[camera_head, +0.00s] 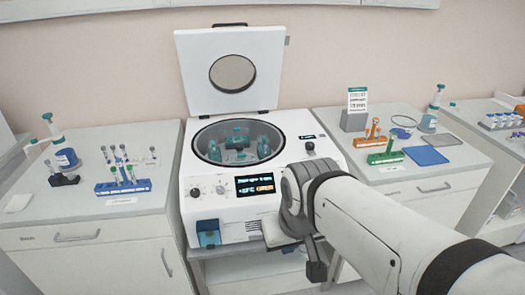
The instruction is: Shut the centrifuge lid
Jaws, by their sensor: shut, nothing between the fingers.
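The centrifuge (205,240) is a white benchtop machine in the middle of the head view. Its lid (200,75) stands open, raised upright at the back, with a round window in it. The round bowl is uncovered and shows a rotor (240,146) with teal buckets inside. The front display (254,185) is lit. My gripper (316,268) hangs at the machine's front right, low and in front of it, well below and apart from the lid. It is shut and empty; my wrist partly hides it and the machine's right front.
The left bench holds a blue tube rack (123,188) and a wash bottle (63,150). The right bench holds an orange rack (369,142), a green rack (385,158), a blue tray (426,155) and another bottle (431,115). The space above the bowl is clear.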

